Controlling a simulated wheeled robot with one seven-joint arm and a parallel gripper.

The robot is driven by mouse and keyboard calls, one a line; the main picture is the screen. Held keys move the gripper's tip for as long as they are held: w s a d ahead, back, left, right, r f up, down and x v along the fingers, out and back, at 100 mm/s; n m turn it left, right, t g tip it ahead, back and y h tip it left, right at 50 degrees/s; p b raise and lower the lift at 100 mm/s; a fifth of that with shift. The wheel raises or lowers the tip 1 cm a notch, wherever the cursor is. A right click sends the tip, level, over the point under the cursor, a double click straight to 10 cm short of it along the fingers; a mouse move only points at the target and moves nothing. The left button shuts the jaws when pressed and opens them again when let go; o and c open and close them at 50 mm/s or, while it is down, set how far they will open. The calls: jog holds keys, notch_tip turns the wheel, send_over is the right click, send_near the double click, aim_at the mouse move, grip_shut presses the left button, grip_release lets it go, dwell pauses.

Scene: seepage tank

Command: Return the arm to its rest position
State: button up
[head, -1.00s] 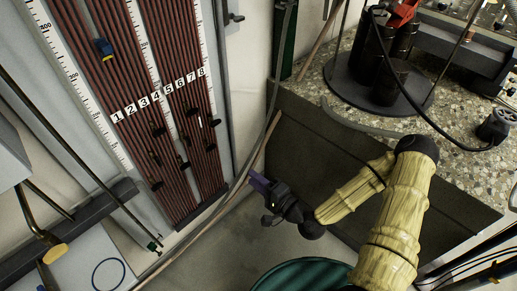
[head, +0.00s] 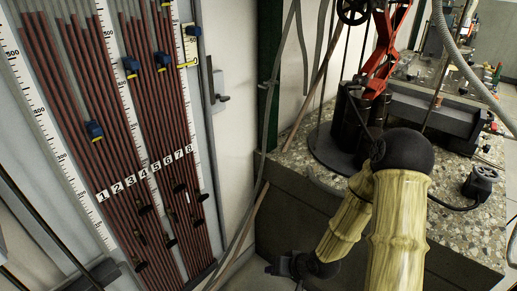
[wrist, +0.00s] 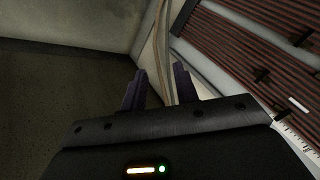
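My arm shows in the head view as a pale yellow jointed arm, bent at a black elbow and reaching down in front of the dark side of the stone-topped bench. My gripper (wrist: 157,88) shows in the wrist view with two purple fingers standing apart and nothing between them. The gripper hangs low, apart from the bench and the tube board.
A board of numbered reddish tubes (head: 118,130) with blue clips stands at the left. The speckled bench top (head: 325,150) carries a black cylinder apparatus (head: 350,125) with a red frame (head: 383,62). A pale hose (head: 246,222) runs down between board and bench.

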jog(key=s+d+r+g+h, duration=0.1)
jog(key=s+d+r+h, duration=0.3)
jog(key=r, duration=0.5)
jog(key=s+d+r+g+h, duration=0.1)
jog(key=s+d+r+h, duration=0.1)
jog(key=s+d+r, duration=0.35)
notch_tip(320, 180, up, 34)
jog(key=w+p, duration=0.2)
jog(key=p, duration=2.9)
jog(key=shift+d+r+p, duration=0.15)
jog(key=shift+p, duration=0.15)
